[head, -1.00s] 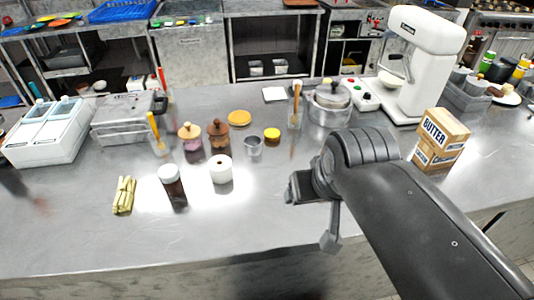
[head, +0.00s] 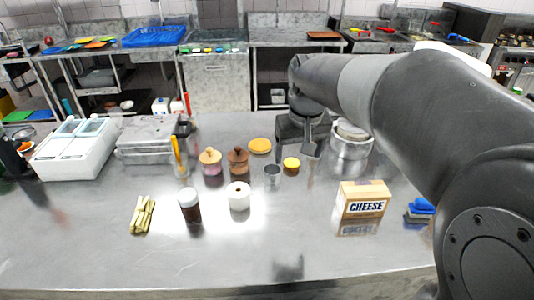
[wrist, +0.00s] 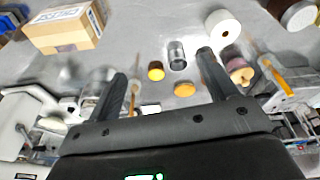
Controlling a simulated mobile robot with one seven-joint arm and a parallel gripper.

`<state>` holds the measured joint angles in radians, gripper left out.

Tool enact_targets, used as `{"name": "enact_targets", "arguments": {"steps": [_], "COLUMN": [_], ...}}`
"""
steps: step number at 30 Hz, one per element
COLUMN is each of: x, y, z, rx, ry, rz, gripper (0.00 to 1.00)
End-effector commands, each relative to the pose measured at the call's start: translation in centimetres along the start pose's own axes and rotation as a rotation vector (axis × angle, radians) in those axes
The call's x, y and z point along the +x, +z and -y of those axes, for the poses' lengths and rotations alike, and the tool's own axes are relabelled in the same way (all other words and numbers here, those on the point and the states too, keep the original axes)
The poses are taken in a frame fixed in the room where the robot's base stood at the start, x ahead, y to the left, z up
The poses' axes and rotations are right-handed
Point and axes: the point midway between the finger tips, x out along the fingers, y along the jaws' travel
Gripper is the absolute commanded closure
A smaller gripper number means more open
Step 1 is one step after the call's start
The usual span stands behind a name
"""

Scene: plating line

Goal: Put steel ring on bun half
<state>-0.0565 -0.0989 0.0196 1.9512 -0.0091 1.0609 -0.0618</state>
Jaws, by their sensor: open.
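The steel ring (head: 272,172) looks like a small metal cylinder standing on the steel counter; it also shows in the wrist view (wrist: 177,55). A flat golden-tan disc, apparently the bun half (head: 260,146), lies behind it and slightly left, and shows in the wrist view (wrist: 184,89). The ring and the disc are apart. My gripper (head: 297,149) is open and empty, above the counter to the right of the disc and behind the ring. In the wrist view its two fingers (wrist: 163,68) are spread wide, with ring and disc beyond them.
A small yellow-topped item (head: 291,165) stands just right of the ring. A white roll (head: 239,195), a dark jar (head: 190,205) and two wooden-topped pots (head: 238,160) stand left. A steel pot (head: 350,150) and a cheese box (head: 363,199) are right.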

Motion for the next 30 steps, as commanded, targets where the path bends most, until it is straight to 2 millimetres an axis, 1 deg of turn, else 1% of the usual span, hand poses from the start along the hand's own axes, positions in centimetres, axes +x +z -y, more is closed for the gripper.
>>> {"name": "enact_targets", "arguments": {"steps": [1, 6, 8, 12, 15, 18, 22, 26, 30], "x": [0.9, 4.0, 5.2, 8.5, 10.7, 12.4, 13.7, 15.0, 17.1], "y": [-1.5, -5.9, -7.4, -10.5, -12.3, -13.5, -14.3, -14.3, -13.8], "z": [0.2, 0.8, 1.0, 1.6, 2.0, 2.4, 2.7, 2.8, 2.8], "rx": [-0.011, -0.044, -0.055, -0.081, -0.097, -0.109, -0.117, -0.119, -0.119], "ry": [-0.003, -0.013, -0.016, -0.025, -0.03, -0.035, -0.038, -0.039, -0.039], "rz": [0.021, 0.083, 0.105, 0.154, 0.184, 0.206, 0.222, 0.228, 0.23], "gripper": [0.22, 0.22, 0.22, 0.22, 0.22, 0.22, 0.22, 0.22, 0.22]}}
